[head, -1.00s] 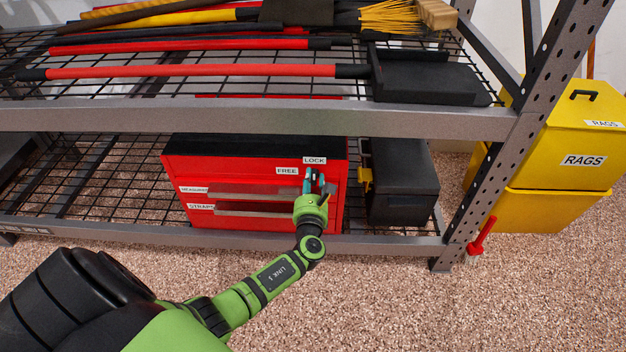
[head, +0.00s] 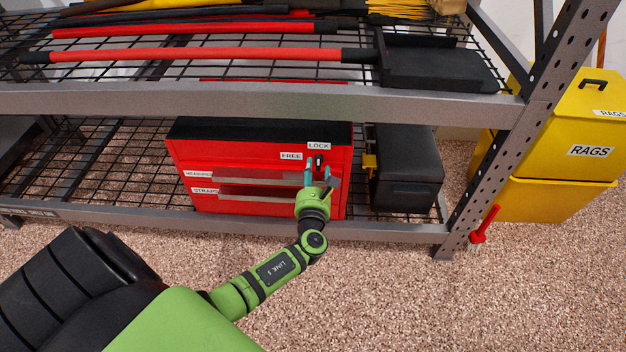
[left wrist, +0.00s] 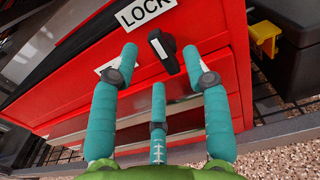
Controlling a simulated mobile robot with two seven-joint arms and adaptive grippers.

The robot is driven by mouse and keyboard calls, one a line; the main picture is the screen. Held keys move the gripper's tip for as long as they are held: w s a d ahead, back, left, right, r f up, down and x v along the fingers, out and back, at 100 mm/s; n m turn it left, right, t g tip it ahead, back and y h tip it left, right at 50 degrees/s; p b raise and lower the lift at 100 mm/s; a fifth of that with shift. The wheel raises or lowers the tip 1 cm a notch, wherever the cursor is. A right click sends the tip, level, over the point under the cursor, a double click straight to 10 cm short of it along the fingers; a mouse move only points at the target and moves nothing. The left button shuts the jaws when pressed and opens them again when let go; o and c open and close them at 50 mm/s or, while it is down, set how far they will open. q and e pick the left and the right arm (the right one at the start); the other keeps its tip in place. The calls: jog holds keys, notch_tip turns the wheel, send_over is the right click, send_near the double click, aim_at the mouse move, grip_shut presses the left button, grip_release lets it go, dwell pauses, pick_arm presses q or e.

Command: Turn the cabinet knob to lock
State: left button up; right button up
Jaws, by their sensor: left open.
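The red cabinet (head: 260,145) stands on the lower shelf. Its small black knob (head: 319,161) is just below the LOCK label (head: 318,146), with the FREE label (head: 291,156) to the left. In the left wrist view the knob (left wrist: 164,52) stands roughly upright, its white-marked end toward the LOCK label (left wrist: 146,10). My left gripper (head: 317,172) is in front of the cabinet, open and empty. In the left wrist view its teal fingers (left wrist: 160,75) are spread, two above and one below, with the knob beyond and between the upper tips, seemingly apart. My right gripper is out of view.
A black box (head: 405,170) with a yellow latch stands right of the cabinet. The upper shelf's front beam (head: 250,101) runs above, and the lower beam (head: 370,231) passes under my arm. Yellow RAGS bins (head: 555,155) stand beyond the right post. The floor in front is clear.

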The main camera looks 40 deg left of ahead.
pick_arm(q)
jog(key=v, duration=0.9)
jog(key=shift+s, duration=0.4)
